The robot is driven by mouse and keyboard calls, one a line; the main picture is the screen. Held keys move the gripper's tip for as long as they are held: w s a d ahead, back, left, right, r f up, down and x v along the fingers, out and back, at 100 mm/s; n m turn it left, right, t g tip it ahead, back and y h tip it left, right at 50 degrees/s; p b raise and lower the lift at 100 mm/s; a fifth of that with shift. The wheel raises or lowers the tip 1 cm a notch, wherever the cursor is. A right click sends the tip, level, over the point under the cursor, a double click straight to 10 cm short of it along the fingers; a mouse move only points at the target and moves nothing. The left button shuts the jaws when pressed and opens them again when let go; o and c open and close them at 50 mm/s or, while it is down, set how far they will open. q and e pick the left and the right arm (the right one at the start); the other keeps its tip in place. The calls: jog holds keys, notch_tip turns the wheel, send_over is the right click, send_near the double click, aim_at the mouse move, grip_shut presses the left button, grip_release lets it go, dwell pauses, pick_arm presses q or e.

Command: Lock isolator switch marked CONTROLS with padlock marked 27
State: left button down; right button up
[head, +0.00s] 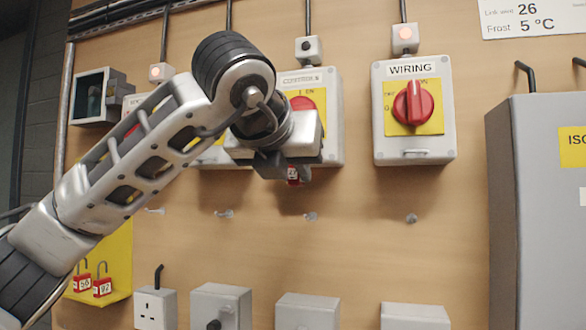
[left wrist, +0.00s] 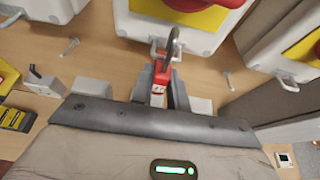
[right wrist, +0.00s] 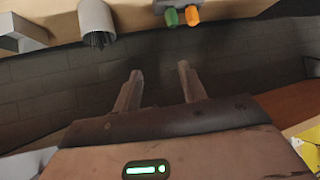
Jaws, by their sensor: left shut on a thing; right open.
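The isolator switch marked CONTROLS (head: 332,118) is on the board, its red knob and lower part mostly hidden by my left arm. My left gripper (head: 286,172) is just below it, shut on a red padlock (head: 293,176). In the left wrist view the padlock (left wrist: 160,76) stands between the fingers, its grey shackle (left wrist: 173,42) up at the isolator's bottom loop (left wrist: 155,50). I cannot tell whether the shackle passes through the loop or is closed. The padlock's number is too small to read. My right gripper (right wrist: 160,72) is open and empty, away from the switches.
The isolator marked WIRING (head: 414,110) is to the right. Red padlocks (head: 103,287) hang on a yellow board (head: 118,250) at lower left. A grey cabinet (head: 545,200) stands at the right. Pegs and boxes (head: 308,312) are below. A grey cylinder (right wrist: 96,20) is above my right gripper.

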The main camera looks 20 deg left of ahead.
pick_arm(q)
jog(key=shift+f+b, duration=1.15)
jog(key=shift+f, duration=0.05)
pick_arm(e)
jog(key=shift+f, duration=0.65)
pick_arm(q)
jog(key=c, duration=1.3)
grip_release()
